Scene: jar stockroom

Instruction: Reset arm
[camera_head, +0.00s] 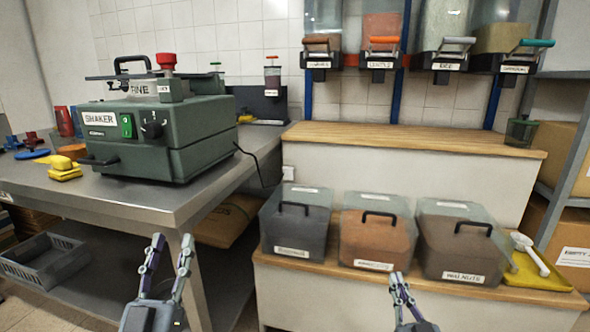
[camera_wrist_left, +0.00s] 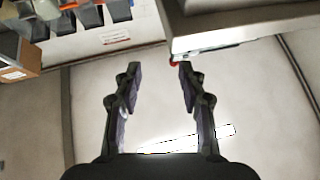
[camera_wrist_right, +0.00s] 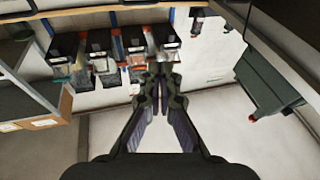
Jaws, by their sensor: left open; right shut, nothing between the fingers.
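My left gripper (camera_head: 172,262) is at the lower left of the head view, in front of the metal table's corner. Its fingers are apart with nothing between them; the left wrist view shows the same open fingers (camera_wrist_left: 158,75). My right gripper (camera_head: 400,280) is at the lower middle of the head view, in front of the low wooden step. Its fingers are closed together and hold nothing; they also show closed in the right wrist view (camera_wrist_right: 160,78). Both grippers point up and forward in the head view.
The green shaker (camera_head: 160,150) stands on the metal table (camera_head: 150,200) at left. Three lidded bins (camera_head: 290,238) stand on the low step (camera_head: 330,285). A yellow tray (camera_head: 535,274) with a white scoop is at right. Dispensers (camera_head: 382,50) hang above the wooden counter (camera_head: 420,138).

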